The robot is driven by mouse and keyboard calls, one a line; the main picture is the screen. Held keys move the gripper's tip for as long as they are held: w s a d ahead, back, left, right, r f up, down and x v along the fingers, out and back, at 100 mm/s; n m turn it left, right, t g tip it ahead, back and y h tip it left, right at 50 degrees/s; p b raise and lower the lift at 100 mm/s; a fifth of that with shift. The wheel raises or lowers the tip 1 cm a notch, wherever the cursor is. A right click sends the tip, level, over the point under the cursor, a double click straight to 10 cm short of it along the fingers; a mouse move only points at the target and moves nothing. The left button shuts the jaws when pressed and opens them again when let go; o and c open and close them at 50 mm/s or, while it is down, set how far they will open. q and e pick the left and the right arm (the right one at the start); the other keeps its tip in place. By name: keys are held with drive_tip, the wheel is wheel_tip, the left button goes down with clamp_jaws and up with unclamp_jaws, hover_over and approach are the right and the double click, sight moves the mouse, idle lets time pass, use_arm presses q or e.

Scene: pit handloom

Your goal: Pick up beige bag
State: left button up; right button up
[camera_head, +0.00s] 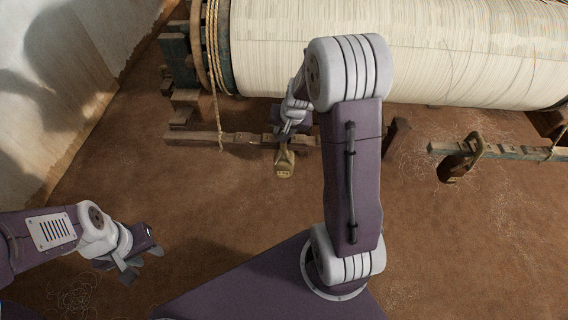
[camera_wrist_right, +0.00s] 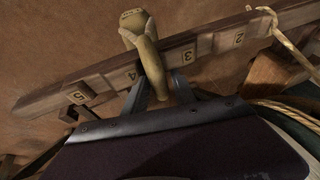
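The beige bag (camera_head: 284,164) hangs at the wooden beam with numbered marks, below the cloth roll. In the right wrist view the bag (camera_wrist_right: 143,38) lies across the beam near marks 3 and 4, its narrow end toward me. My right gripper (camera_wrist_right: 158,88) has its fingers apart, one on each side of that narrow end; firm contact is not clear. In the head view my right gripper (camera_head: 287,130) is just above the bag and partly hard to make out. My left gripper (camera_head: 143,262) is open and empty over the floor at lower left, far from the bag.
The wide roll of pale cloth (camera_head: 420,45) spans the top. A numbered beam (camera_wrist_right: 75,97) crosses near my right gripper. Ropes (camera_head: 213,60) hang at the roll's left end. The brown floor between is mostly clear.

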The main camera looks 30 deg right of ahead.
clamp_jaws()
idle(1.3)
drive_tip(key=shift+r, duration=0.1)
